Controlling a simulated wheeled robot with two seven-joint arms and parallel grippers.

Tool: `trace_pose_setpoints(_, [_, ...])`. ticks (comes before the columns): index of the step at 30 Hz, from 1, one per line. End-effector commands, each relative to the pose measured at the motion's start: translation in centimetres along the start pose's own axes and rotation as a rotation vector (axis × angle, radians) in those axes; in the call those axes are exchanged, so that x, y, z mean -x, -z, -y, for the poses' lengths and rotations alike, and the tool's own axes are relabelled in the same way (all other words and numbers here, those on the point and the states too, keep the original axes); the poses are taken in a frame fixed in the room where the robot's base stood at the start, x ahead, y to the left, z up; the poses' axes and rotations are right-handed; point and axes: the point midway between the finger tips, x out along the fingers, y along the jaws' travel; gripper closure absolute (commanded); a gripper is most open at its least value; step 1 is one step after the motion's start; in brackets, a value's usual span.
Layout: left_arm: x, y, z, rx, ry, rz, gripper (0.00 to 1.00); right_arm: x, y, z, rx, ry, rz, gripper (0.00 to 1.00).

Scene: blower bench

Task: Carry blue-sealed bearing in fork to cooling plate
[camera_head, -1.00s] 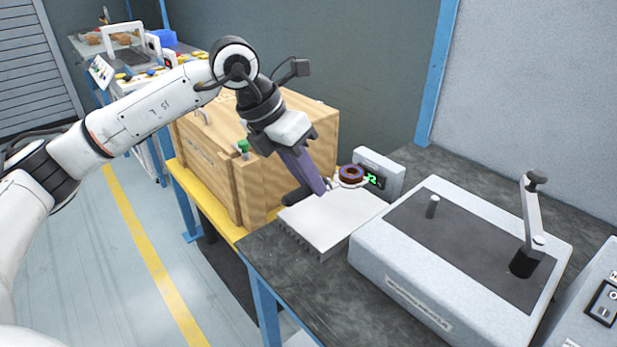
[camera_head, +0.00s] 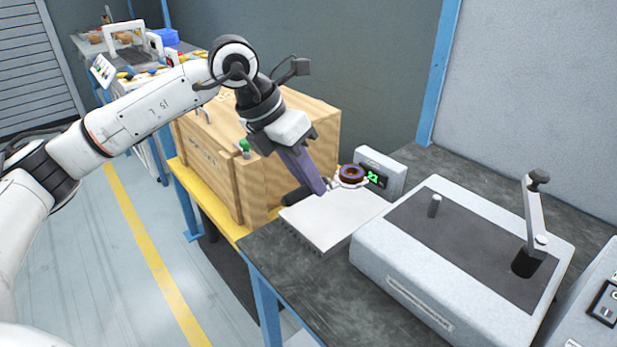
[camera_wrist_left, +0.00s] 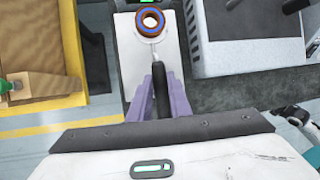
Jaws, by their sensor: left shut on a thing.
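My left gripper (camera_head: 318,188) is shut on the dark handle of the fork (camera_wrist_left: 160,88). The handle runs forward between the purple fingers in the left wrist view. The blue-sealed bearing (camera_head: 352,172), a brown ring with a blue band, sits in the pale fork end. It shows from above in the left wrist view (camera_wrist_left: 150,12). The cooling plate (camera_head: 325,222) is a white finned block on the bench. The bearing is over its far end in the head view, in front of the display. I cannot tell whether bearing or fork touches the plate. My right gripper is not seen.
A grey box with a green display (camera_head: 385,172) stands at the plate's far end. A large grey machine with an upright lever (camera_head: 532,215) is close on the right. A wooden crate (camera_head: 225,165) stands on the left. Dark bench top (camera_head: 310,285) is free in front.

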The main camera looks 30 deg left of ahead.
Motion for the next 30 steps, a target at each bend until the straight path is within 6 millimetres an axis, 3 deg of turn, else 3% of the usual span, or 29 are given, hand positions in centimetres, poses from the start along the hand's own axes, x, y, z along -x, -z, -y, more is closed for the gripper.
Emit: trace_pose_setpoints(30, [-2.4, 0.9, -0.5, -0.001, 0.001, 0.005, 1.0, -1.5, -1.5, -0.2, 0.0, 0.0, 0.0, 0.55])
